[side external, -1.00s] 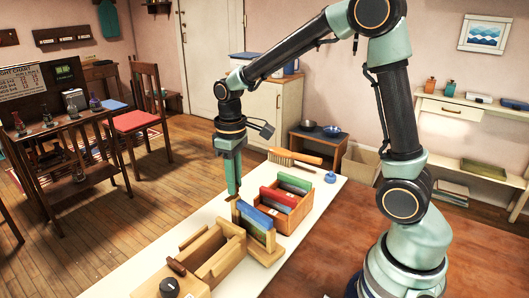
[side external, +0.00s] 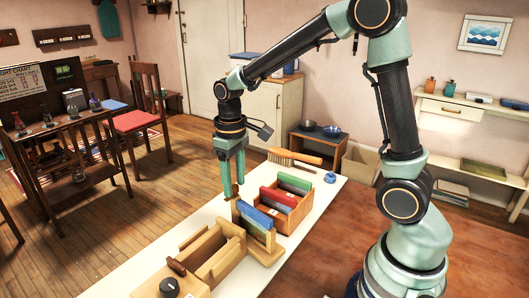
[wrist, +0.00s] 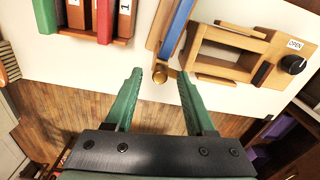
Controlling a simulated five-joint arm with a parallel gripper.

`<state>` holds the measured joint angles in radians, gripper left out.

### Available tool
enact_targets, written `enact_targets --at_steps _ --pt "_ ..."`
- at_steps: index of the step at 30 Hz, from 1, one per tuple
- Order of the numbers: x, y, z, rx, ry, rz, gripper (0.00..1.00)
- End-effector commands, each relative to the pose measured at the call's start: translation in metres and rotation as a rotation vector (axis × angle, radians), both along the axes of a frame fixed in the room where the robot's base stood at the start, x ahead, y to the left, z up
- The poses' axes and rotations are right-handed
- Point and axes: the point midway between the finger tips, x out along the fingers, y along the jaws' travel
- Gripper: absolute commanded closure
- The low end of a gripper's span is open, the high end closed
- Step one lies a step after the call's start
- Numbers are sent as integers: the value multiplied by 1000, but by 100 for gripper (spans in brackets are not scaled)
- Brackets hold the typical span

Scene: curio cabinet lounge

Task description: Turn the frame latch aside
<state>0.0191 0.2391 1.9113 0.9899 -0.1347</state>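The wooden frame (side external: 268,254) stands on the white tabletop, holding a blue panel (side external: 255,215) with green below it. In the wrist view the frame (wrist: 154,38) runs up and away, and the blue panel (wrist: 178,25) lies along it. A small brass-coloured knob (wrist: 160,72), apparently the latch, sits at the frame's near end. My gripper (side external: 234,188) points down at that end. In the wrist view my gripper (wrist: 160,76) is open, with one finger on each side of the knob and a visible gap to both. The fingers partly hide the latch in the side view.
A wooden box with colored files (side external: 284,222) stands just behind the frame. An open wooden box (side external: 210,262) with a black dial (wrist: 293,64) and an OPEN label is on the other side. A brush (side external: 295,157) and blue knobbed object (side external: 331,177) lie farther back.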

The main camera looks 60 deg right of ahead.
Motion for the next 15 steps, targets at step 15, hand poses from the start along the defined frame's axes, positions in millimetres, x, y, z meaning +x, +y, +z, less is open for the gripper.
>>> enact_targets --at_steps 15 --pt "1 0 40 0 -6 0 45"
